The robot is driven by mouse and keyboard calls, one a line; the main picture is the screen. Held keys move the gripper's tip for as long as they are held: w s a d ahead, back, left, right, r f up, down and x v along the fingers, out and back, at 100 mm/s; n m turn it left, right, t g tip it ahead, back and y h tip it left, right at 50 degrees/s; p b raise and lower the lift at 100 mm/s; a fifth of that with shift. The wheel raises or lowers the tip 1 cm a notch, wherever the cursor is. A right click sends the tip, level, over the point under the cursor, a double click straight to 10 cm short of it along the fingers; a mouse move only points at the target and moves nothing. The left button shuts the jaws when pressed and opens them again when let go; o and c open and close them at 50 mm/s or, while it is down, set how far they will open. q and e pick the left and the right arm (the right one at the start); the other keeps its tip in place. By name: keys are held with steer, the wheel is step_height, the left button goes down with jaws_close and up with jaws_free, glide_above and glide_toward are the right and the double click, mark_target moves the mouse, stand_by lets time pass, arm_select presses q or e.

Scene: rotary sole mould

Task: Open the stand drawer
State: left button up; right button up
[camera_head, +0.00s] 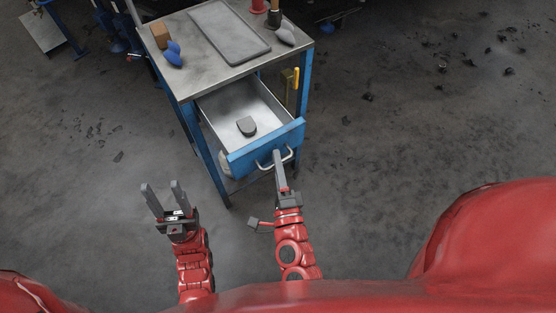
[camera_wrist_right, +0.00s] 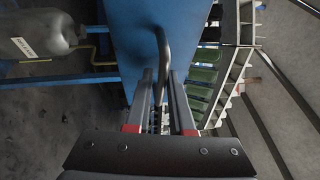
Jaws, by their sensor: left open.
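The stand drawer (camera_head: 234,104) is pulled well out of the blue stand and shows its grey inside. Its blue front (camera_head: 259,150) carries a curved metal handle (camera_head: 287,157). My right gripper (camera_head: 277,158) is at this handle. In the right wrist view the handle (camera_wrist_right: 161,45) runs in between the two fingers of my right gripper (camera_wrist_right: 160,75); whether they clamp it I cannot tell. My left gripper (camera_head: 163,188) is open and empty, left of the drawer and apart from it, over the floor.
A dark grey block (camera_head: 246,126) lies in the drawer. The stand top (camera_head: 190,81) holds a grey tray (camera_head: 228,33), a brown block (camera_head: 160,36), blue pieces (camera_head: 173,55) and a grey piece (camera_head: 286,33). A grey container (camera_wrist_right: 42,32) is beside the drawer front.

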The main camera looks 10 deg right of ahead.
steer(key=s+f+p, duration=0.3)
steer(key=s, duration=1.4)
steer(key=shift+s+p, duration=0.15)
steer(key=shift+p, duration=0.2)
steer(key=shift+r, duration=0.1)
